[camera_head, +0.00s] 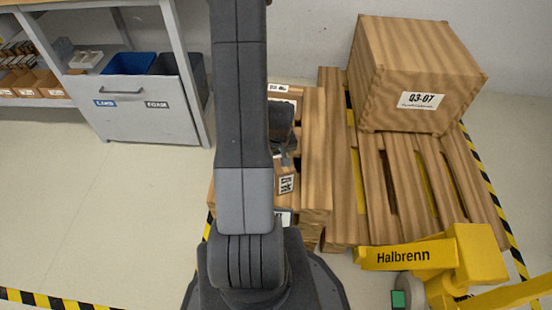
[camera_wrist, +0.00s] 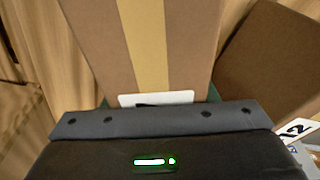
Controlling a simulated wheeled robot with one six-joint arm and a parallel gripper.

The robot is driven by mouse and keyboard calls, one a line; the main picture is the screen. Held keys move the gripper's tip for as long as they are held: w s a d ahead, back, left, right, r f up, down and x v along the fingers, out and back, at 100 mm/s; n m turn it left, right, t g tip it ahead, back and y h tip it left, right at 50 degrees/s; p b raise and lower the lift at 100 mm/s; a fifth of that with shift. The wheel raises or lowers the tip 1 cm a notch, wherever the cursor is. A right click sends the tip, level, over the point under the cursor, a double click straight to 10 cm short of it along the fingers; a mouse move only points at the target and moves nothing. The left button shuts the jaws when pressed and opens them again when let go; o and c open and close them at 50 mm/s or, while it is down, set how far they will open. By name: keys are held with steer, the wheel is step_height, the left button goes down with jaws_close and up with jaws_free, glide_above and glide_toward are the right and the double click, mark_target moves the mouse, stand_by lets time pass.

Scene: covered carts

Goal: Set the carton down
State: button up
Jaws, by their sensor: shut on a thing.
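The carton (camera_wrist: 145,45) is brown with a lighter tape strip down its middle and a white label at its near edge. It fills the upper middle of the wrist view. My gripper (camera_wrist: 160,100) is shut on it; the fingers are mostly hidden behind the dark gripper body. In the head view my gripper (camera_head: 284,155) is partly hidden beside my arm, and a small brown carton face (camera_head: 286,183) with a black-and-white code shows just below it. I cannot tell whether the carton touches what is below.
Another brown carton (camera_wrist: 268,60) stands close on the right in the wrist view. A yellow Halbrenn machine (camera_head: 470,260) stands front right. A grey cabinet (camera_head: 145,105) is at left; the floor before it is clear.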

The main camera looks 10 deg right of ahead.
steer(key=o, duration=1.5)
steer(key=shift+f, duration=0.1)
steer(key=r+p, duration=0.1)
steer(key=r, duration=0.3)
steer(key=s+r+p, duration=0.1)
steer(key=r, duration=0.3)
steer(key=r+p, duration=0.1)
steer(key=r, duration=0.3)
steer(key=shift+s+d+p, duration=0.1)
steer(key=shift+s+p, duration=0.2)
steer(key=shift+s, duration=0.1)
steer(key=f+b, duration=0.1)
steer(key=f, duration=0.3)
steer(key=w+f+b, duration=0.1)
steer(key=f, duration=0.3)
steer(key=f+b, duration=0.1)
steer(key=f, duration=0.3)
steer(key=shift+w+b, duration=0.35)
steer(key=shift+b, duration=0.05)
step_height(320, 180, up, 3)
steer(key=shift+f+p, duration=0.1)
steer(key=shift+p, duration=0.5)
